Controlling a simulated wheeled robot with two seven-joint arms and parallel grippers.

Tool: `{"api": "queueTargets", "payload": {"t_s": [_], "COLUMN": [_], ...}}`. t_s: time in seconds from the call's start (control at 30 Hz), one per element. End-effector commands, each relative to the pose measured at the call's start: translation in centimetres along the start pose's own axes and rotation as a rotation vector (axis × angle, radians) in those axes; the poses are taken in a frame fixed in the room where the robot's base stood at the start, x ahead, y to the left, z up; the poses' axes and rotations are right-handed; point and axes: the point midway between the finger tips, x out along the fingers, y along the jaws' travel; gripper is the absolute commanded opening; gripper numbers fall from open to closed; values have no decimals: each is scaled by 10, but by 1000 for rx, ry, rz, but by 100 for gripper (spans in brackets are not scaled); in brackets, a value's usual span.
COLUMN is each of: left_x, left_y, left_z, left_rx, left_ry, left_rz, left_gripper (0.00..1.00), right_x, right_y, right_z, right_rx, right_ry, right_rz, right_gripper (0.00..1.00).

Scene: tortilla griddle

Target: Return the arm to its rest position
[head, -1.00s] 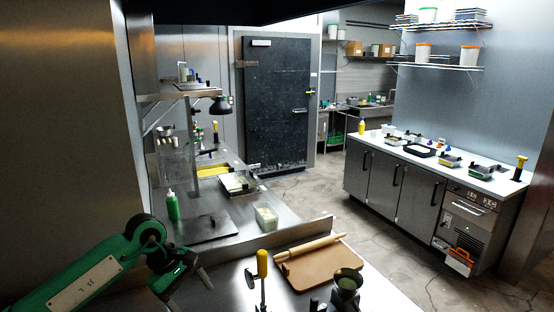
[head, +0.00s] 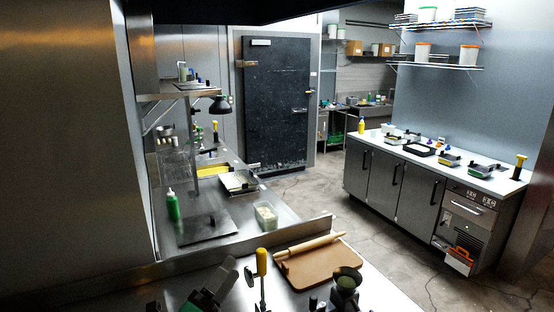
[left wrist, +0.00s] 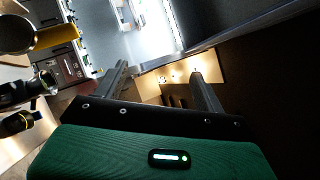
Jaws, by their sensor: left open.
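My left gripper (head: 212,284) shows at the bottom edge of the head view, low over the near steel counter (head: 130,286) and left of the yellow-handled tool. Only a dark and green part of it is in view. In the left wrist view, the two dark fingers of my left gripper (left wrist: 160,82) are spread apart with nothing between them. Most of my left arm is out of the head view. My right gripper is in neither view.
A yellow-handled tool (head: 262,263) stands close to my left gripper. A green bottle (head: 172,206) and flat dark plate (head: 207,227) lie behind.

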Motion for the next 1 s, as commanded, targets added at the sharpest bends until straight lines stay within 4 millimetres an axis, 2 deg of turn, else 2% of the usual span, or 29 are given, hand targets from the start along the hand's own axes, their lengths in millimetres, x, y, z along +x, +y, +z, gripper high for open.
{"api": "queueTargets", "payload": {"t_s": [0.13, 0.27, 0.37, 0.5, 0.6, 0.7, 1.0], "left_x": [-45, -100, -151, -228, -275, -313, -397], "left_y": [39, 79, 106, 132, 138, 137, 114], "left_z": [26, 36, 30, 8, -13, -33, -85], "left_rx": [-343, -629, -834, -1085, -1216, -1308, -1477], "left_ry": [-275, -517, -706, -969, -1125, -1252, -1555], "left_rz": [202, 388, 538, 751, 882, 991, 1264], "left_gripper": [71, 71, 71, 71, 71, 71, 71], "right_x": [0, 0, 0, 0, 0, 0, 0], "right_y": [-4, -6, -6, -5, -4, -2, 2], "right_z": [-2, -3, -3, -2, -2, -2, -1], "right_rx": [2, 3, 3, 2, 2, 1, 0], "right_ry": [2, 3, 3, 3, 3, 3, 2], "right_rz": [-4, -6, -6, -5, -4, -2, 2], "right_gripper": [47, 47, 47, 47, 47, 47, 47]}}
